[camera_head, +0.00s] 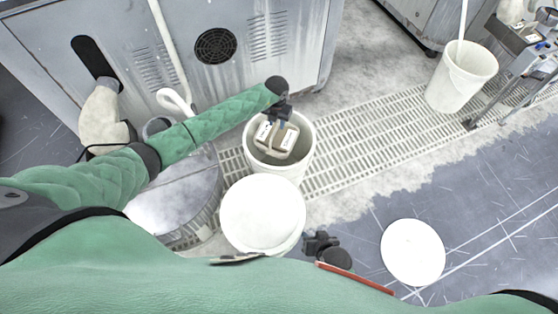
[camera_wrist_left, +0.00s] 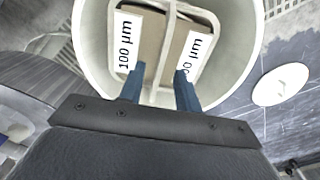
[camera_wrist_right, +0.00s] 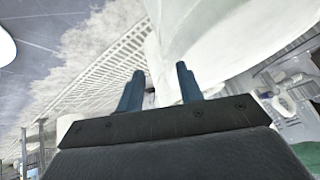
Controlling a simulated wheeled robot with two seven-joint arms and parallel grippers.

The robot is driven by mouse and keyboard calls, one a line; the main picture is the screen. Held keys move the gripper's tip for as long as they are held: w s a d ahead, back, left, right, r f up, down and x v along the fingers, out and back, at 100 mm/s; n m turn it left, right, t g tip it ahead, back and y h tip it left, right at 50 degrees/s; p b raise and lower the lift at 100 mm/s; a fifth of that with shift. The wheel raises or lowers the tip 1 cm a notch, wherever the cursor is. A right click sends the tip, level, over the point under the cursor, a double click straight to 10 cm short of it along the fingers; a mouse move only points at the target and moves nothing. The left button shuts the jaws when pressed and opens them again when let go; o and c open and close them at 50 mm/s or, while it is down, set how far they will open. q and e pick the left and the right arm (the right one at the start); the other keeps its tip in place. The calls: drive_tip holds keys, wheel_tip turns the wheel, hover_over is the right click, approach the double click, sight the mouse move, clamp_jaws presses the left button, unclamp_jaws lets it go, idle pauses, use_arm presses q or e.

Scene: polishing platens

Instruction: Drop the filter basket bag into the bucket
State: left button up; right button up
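The filter basket bag (camera_head: 276,138), a tan block with white "100 µm" labels in a pale frame, sits within the opening of the white bucket (camera_head: 302,165). I cannot tell whether it rests on the bottom. The bag also shows in the left wrist view (camera_wrist_left: 152,45), inside the bucket's rim (camera_wrist_left: 249,62). My left gripper (camera_head: 277,122) is above the bag, its fingers apart on either side of the frame's middle strip, with no clear grip on it. My right gripper (camera_head: 311,243) is open and empty, low beside the lidded white bucket.
A lidded white bucket (camera_head: 262,212) stands in front of the open one. A round white lid (camera_head: 412,252) lies on the dark floor at right. Another open bucket (camera_head: 461,76) with a stick stands at the upper right. A floor grate (camera_head: 370,135) runs between them. A grey machine cabinet (camera_head: 215,45) stands behind.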

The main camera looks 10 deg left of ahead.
use_arm(q)
drive_tip(key=shift+o, duration=0.2)
wheel_tip(320, 180, up, 6)
drive_tip(key=shift+r, duration=0.9)
use_arm(e)
drive_tip(key=shift+f, duration=0.8)
drive_tip(key=shift+r, duration=0.2)
